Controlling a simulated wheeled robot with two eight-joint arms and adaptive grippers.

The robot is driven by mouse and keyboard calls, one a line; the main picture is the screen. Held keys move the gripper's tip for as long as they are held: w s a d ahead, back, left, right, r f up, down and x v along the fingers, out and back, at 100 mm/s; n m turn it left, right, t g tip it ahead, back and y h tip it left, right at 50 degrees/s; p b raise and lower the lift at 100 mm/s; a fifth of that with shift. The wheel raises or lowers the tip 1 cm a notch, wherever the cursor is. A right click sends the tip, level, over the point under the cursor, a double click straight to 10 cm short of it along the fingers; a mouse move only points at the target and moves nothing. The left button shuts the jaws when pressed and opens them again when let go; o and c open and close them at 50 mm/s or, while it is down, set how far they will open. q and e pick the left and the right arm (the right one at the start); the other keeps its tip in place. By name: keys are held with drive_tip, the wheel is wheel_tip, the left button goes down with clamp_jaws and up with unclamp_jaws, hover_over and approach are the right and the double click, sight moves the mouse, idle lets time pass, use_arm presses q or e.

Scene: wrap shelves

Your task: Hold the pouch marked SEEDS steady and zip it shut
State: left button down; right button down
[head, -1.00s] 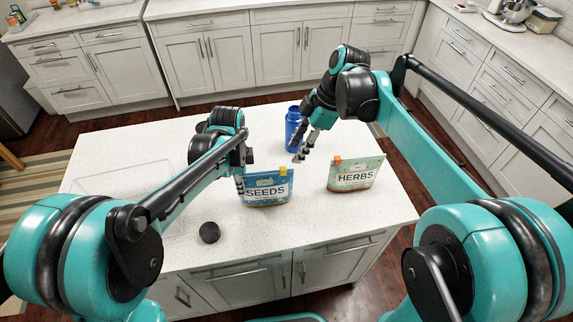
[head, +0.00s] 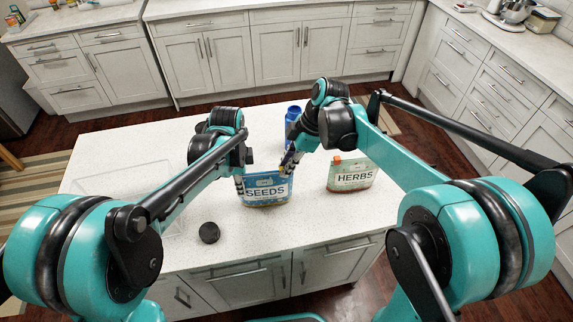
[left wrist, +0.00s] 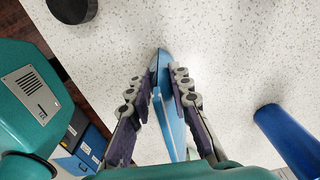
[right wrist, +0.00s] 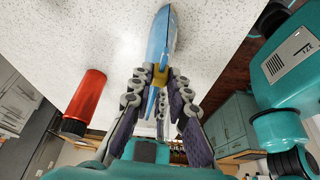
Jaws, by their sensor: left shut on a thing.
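The blue SEEDS pouch (head: 266,189) stands upright on the white island top. My left gripper (head: 241,187) is shut on its left edge. The left wrist view shows the pouch (left wrist: 163,75) edge-on between the fingertips (left wrist: 166,80). My right gripper (head: 286,167) is at the pouch's upper right corner. In the right wrist view, its fingertips (right wrist: 159,78) stand on either side of the yellow zip slider (right wrist: 160,73), seemingly with small gaps. In the head view the slider is mostly hidden by the right fingers.
The HERBS pouch (head: 352,175) stands to the right, with an orange tab. A blue bottle (head: 293,119) is behind my right gripper. A black round object (head: 209,232) lies at the front left. The right wrist view shows a red cylinder (right wrist: 85,102).

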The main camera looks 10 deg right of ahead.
sight(257, 173)
drive_tip(key=a, duration=0.8)
drive_tip(key=shift+a, duration=0.2)
drive_tip(key=c, duration=1.4)
unclamp_jaws()
drive_tip(key=shift+c, duration=0.2)
drive_tip(key=shift+d, duration=0.1)
drive_tip(key=v, duration=1.2)
